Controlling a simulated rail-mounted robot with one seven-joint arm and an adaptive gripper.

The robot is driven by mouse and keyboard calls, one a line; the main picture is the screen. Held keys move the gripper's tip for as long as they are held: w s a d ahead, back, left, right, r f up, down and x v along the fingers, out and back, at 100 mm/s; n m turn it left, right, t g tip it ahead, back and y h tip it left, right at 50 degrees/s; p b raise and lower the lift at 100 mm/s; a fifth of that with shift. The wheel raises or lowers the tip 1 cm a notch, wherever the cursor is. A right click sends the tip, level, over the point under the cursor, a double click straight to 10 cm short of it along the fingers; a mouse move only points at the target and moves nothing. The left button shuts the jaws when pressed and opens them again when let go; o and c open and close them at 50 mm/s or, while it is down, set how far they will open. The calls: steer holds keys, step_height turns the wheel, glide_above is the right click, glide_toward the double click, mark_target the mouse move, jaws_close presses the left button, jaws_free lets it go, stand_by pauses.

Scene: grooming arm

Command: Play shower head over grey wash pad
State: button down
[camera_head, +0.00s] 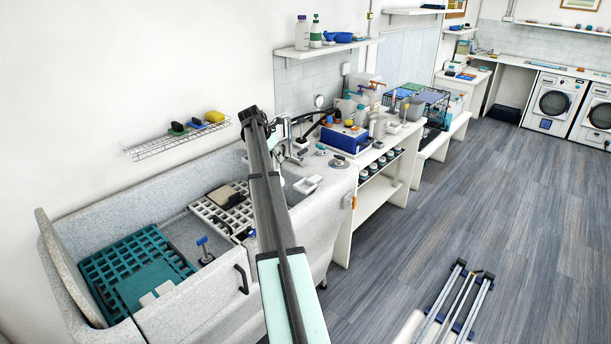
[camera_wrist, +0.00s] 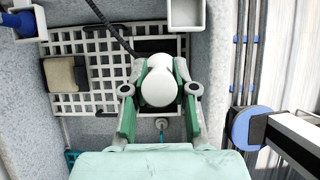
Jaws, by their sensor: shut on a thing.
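My gripper (camera_wrist: 160,92) is shut on the shower head (camera_wrist: 158,84), a white rounded piece with a dark hose (camera_wrist: 112,27) running up and left from it. In the wrist view a dark grey flat pad (camera_wrist: 172,45) lies on the white grate just beyond the shower head, which hides part of it. It looks like the grey wash pad. The shower head appears above the grate; its height over the pad cannot be told. In the head view my arm hides the gripper, and I cannot make out the shower head there.
The white grate (camera_head: 208,210) lies in the speckled basin, with a tan block (camera_wrist: 60,75) on it. A teal grid mat (camera_head: 105,262) fills the basin's left end. A small white tray (camera_wrist: 186,14) sits near the grate. A wire shelf (camera_head: 160,146) hangs above the basin.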

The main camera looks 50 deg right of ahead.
steer(key=a, duration=0.1)
steer(key=w+a, duration=0.2)
steer(key=a, duration=0.1)
steer(key=shift+w+a+p, duration=0.1)
steer(key=shift+w+p, duration=0.15)
steer(key=shift+p, duration=0.1)
stand_by(0.4)
steer(key=shift+w+a+f+b, duration=0.15)
steer(key=shift+w+f+b, duration=0.05)
steer(key=shift+f, duration=0.65)
steer(key=shift+w+a+f+b, duration=0.15)
steer(key=shift+w+a+f, duration=0.1)
steer(key=shift+f, duration=0.55)
steer(key=shift+w+a+f+b, duration=0.1)
steer(key=shift+w+f+b, duration=0.1)
steer(key=shift+f, duration=0.65)
steer(key=shift+r, duration=0.1)
step_height(320, 180, up, 8)
steer(key=p, duration=0.4)
steer(key=s+d, duration=0.5)
steer(key=d, duration=0.3)
stand_by(0.4)
